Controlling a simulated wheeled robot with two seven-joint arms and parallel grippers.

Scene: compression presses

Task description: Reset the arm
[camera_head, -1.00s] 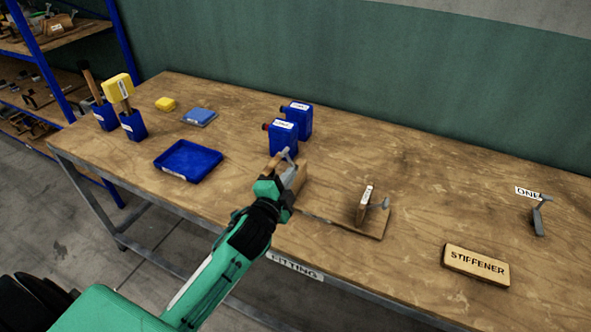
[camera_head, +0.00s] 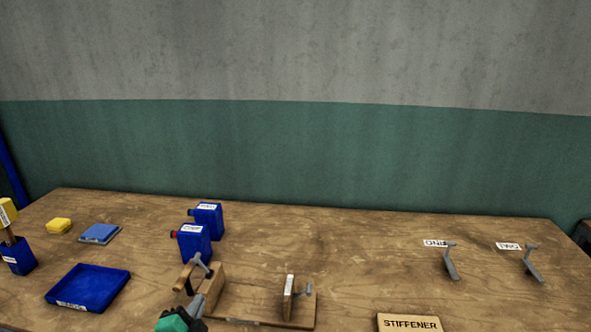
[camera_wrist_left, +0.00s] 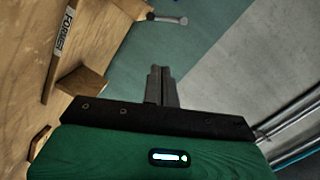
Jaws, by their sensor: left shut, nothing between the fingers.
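My left gripper (camera_head: 193,312) shows at the bottom edge of the head view, just in front of the wooden press fixture. In the left wrist view its two grey fingers (camera_wrist_left: 161,86) are together with nothing between them. The fixture has a wooden block (camera_head: 211,287) with a grey handle and a smaller labelled upright (camera_head: 289,297) to its right. In the left wrist view a label reading FORMER (camera_wrist_left: 64,29) is on wood at the left. I cannot tell whether the gripper touches the fixture. My right gripper is out of view.
A wall stands behind. The middle right is mostly clear.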

